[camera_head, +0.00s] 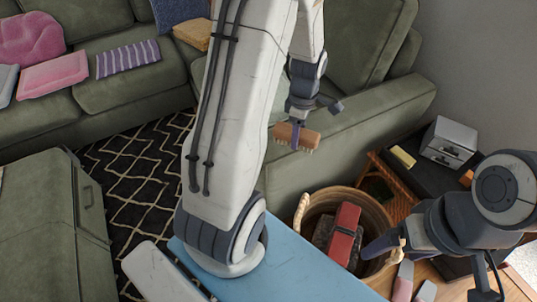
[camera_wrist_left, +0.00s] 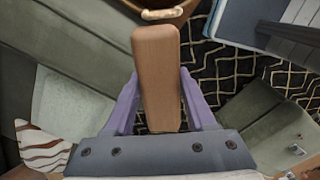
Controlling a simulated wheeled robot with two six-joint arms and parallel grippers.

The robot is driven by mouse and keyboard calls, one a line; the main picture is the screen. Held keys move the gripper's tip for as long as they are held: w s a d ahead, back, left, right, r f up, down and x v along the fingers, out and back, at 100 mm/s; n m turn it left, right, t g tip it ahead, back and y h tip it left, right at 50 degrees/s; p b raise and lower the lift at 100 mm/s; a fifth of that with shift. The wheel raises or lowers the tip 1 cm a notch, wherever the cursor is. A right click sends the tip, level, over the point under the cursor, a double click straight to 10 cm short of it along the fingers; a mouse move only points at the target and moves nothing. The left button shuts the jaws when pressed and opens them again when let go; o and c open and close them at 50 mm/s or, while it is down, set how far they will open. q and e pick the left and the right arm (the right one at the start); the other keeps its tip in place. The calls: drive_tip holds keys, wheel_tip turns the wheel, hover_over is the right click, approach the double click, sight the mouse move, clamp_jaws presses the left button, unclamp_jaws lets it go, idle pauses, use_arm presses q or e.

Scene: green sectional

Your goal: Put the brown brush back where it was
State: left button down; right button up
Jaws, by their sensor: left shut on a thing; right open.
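The brown brush (camera_head: 295,136) has a wooden back and pale bristles that point down in the head view. My left gripper (camera_head: 296,124) is shut on it and holds it up in front of the green sofa's arm. In the left wrist view the brush's wooden back (camera_wrist_left: 157,75) lies lengthwise between the purple fingers of my left gripper (camera_wrist_left: 158,100). My right gripper (camera_head: 383,246) is open beside the wicker basket's right rim, partly hidden by its own arm.
The round wicker basket (camera_head: 380,212) holds a red item (camera_head: 343,232) and dark things. A dark side table (camera_head: 420,176) carries a white drawer box (camera_head: 449,141) and a yellow block (camera_head: 403,157). The green sofa arm (camera_head: 350,140) stands behind the basket. A patterned rug (camera_head: 130,177) lies left.

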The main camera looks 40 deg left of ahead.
use_arm(q)
drive_tip(key=shift+s+a+n, duration=0.1)
drive_tip(key=shift+a+n, duration=0.1)
drive_tip(key=shift+n, duration=0.3)
drive_tip(key=shift+a, duration=0.3)
drive_tip(key=a+f, duration=0.2)
drive_tip(key=a, duration=0.1)
drive_tip(key=w+a+f, duration=0.1)
drive_tip(key=a+f, duration=0.1)
drive_tip(key=a, duration=0.2)
drive_tip(key=w+a+f+b, duration=0.1)
drive_tip(key=a+f, duration=0.1)
drive_tip(key=a, duration=0.1)
drive_tip(key=shift+a+f, duration=0.35)
drive_tip(key=shift+a, duration=0.05)
drive_tip(key=shift+f, duration=1.95)
use_arm(e)
drive_tip(key=shift+f, duration=1.05)
use_arm(q)
drive_tip(key=shift+f, duration=0.15)
drive_tip(key=shift+c, duration=1.1)
unclamp_jaws()
